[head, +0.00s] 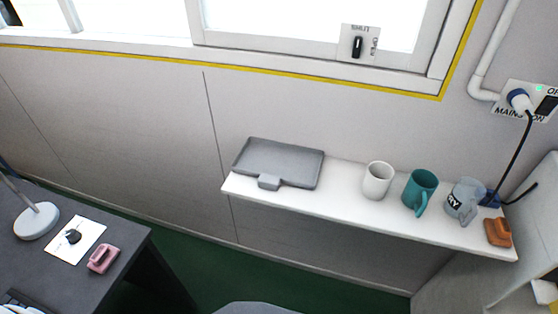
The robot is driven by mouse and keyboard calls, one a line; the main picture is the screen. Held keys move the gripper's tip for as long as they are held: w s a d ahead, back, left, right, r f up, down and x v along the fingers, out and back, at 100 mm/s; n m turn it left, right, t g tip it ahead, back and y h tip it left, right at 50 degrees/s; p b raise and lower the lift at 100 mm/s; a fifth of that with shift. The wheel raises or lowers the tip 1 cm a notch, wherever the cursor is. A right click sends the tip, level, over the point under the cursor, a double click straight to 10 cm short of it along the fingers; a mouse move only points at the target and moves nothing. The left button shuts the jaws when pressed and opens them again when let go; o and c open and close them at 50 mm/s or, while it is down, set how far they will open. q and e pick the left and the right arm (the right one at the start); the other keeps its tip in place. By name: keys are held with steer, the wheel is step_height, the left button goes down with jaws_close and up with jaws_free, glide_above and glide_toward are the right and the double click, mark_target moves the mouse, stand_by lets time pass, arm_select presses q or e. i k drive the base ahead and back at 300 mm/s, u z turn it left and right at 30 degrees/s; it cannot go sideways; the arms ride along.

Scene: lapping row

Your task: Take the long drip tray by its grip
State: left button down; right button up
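The long drip tray (280,162) is grey and rectangular with a low rim. It lies flat at the left end of a white wall shelf. The tray looks empty. Neither of my grippers shows in the head view.
Right of the tray on the shelf (330,207) stand a white cup (378,180), a teal mug (420,192), a grey lettered jug (464,201) and an orange-brown block (498,232). A dark desk (110,240) with a lamp (37,221) is at lower left. A black cable hangs at right.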

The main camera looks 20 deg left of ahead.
mark_target(274, 163)
steer(key=u, duration=1.75)
steer(key=k, duration=0.9)
steer(key=z, duration=1.75)
steer(key=i, duration=0.5)
steer(key=z, duration=0.1)
